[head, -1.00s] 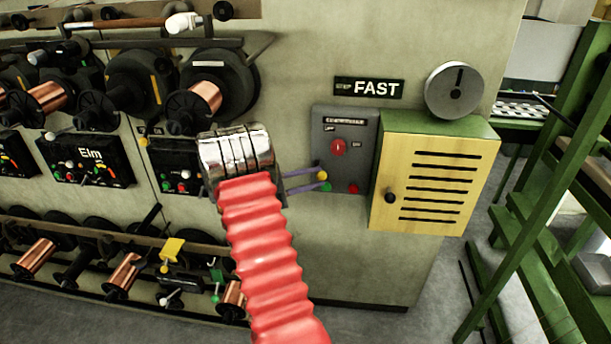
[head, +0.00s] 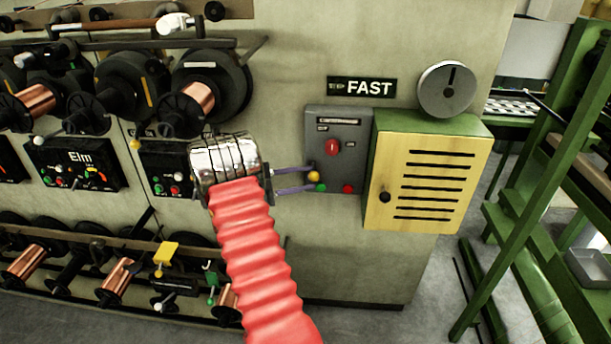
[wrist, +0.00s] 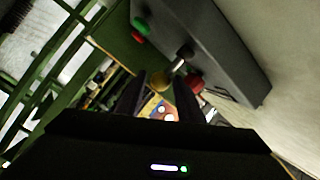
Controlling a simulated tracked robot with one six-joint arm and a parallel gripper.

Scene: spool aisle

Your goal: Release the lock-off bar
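A grey control box (head: 360,146) on the machine's wall carries a red rotary switch (head: 333,148), a green button (head: 321,188) and a red button (head: 348,188). A yellow ball knob (head: 314,176) sits at the box's lower left; in the wrist view the yellow knob (wrist: 161,81) appears on a short metal stem. I cannot tell for sure that this is the lock-off bar. My gripper (head: 309,179) reaches from the left, its two fingers apart. In the wrist view the knob shows between or just beyond the fingertips; contact is unclear.
A yellow-fronted vented cabinet (head: 432,180) juts out right of the box, with a round dial (head: 447,89) above it. Wire spools (head: 212,92) stick out at the left. A green frame (head: 535,170) stands at the right. The wall under the box is clear.

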